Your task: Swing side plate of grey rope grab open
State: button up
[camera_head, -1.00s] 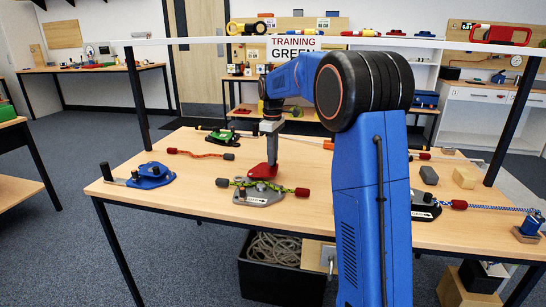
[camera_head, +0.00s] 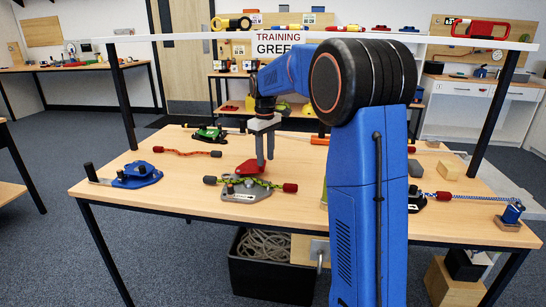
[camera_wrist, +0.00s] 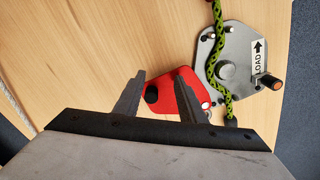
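The grey rope grab (camera_head: 247,195) lies on the near part of the wooden table. In the wrist view its grey base plate (camera_wrist: 236,40) bears a LOAD arrow label, a round grey boss and an orange-topped peg. A green-and-black rope (camera_wrist: 219,55) runs across it. The red side plate (camera_wrist: 181,92), with a black knob (camera_wrist: 151,94), is swung out beside the base, leaving the rope and boss uncovered. My gripper (camera_wrist: 162,75) is open. Its fingers appear on either side of the knob, apart from it. In the head view my gripper (camera_head: 266,162) is above the red plate.
A blue device (camera_head: 137,175) sits at the left, with a red cord (camera_head: 187,152) behind it. A green device (camera_head: 208,134) lies farther back. Blocks and a blue-white rope (camera_head: 465,199) are at the right. A shelf (camera_head: 190,36) spans above the table.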

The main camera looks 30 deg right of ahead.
jog(key=s+m, duration=0.4)
jog(key=shift+a, duration=0.35)
jog(key=s+m, duration=0.1)
jog(key=a+m, duration=0.1)
jog(key=s+m, duration=0.1)
jog(key=shift+s+a, duration=0.25)
jog(key=shift+s, duration=0.05)
jog(key=m, duration=0.1)
jog(key=s+a+m, duration=0.1)
jog(key=shift+s+a+m, duration=0.25)
jog(key=shift+m, duration=0.15)
jog(key=shift+s+a+m, duration=0.6)
jog(key=shift+a+m, duration=0.2)
jog(key=shift+m, duration=0.3)
jog(key=a+m, duration=0.1)
jog(key=s+a+m, duration=0.1)
jog(key=a+m, duration=0.1)
jog(key=shift+s, duration=0.1)
notch_tip(320, 180, up, 18)
jog(key=s+f+n+t, duration=0.2)
jog(key=s+f, duration=0.4)
jog(key=s, duration=0.7)
jog(key=shift+s+n, duration=0.35)
jog(key=shift+n, duration=0.55)
jog(key=shift+a, duration=0.1)
